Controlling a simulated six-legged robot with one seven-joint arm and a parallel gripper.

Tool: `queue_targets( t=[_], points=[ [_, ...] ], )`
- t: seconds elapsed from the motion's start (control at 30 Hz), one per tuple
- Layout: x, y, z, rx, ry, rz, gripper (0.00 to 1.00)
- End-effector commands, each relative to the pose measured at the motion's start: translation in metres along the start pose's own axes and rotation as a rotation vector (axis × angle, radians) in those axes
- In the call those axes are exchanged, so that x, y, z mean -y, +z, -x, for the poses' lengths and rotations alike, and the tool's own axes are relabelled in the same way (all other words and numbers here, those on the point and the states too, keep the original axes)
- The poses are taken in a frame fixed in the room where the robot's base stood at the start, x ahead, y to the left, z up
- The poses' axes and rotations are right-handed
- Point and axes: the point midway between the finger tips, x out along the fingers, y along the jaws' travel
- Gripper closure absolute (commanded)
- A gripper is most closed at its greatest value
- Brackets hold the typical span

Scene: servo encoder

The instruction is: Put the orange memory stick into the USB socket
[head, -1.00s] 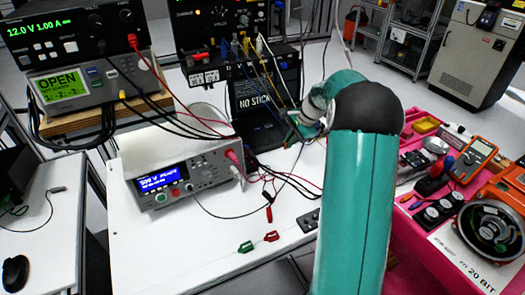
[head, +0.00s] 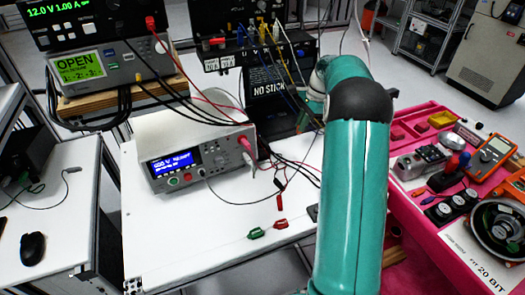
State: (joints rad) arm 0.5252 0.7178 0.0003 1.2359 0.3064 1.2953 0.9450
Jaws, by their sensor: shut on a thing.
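The dark screen (head: 265,85) reading "NO STICK" stands at the back of the white bench, left of my arm. My arm reaches away from me, and its wrist bends down beside this screen. My gripper (head: 311,116) is mostly hidden behind my arm, near the screen's right side. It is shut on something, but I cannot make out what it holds. I cannot pick out the orange memory stick or the USB socket in the head view.
A meter with a blue display (head: 195,158) sits on the white bench (head: 215,225). Red and black cables cross the bench behind it. Green and red clips (head: 281,224) lie in front. A pink bench (head: 415,215) with tools and a multimeter (head: 494,150) is at right.

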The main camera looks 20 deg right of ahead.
Motion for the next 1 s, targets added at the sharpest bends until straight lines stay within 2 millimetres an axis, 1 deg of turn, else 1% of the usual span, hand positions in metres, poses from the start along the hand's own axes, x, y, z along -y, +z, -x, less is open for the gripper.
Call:
queue_targets(
  t=[0.17, 0.47, 0.7, 0.87, 1.0],
  points=[
    [0.005, 0.001, 0.004, 0.000, 0.072, -0.014, 1.00],
    [0.015, 0.048, -0.009, 0.001, 0.075, -0.013, 1.00],
    [0.026, 0.095, -0.025, 0.002, 0.075, -0.012, 1.00],
    [0.033, 0.124, -0.035, 0.001, 0.075, -0.012, 1.00],
    [0.031, 0.118, -0.053, 0.001, 0.075, -0.017, 1.00]
  ],
)
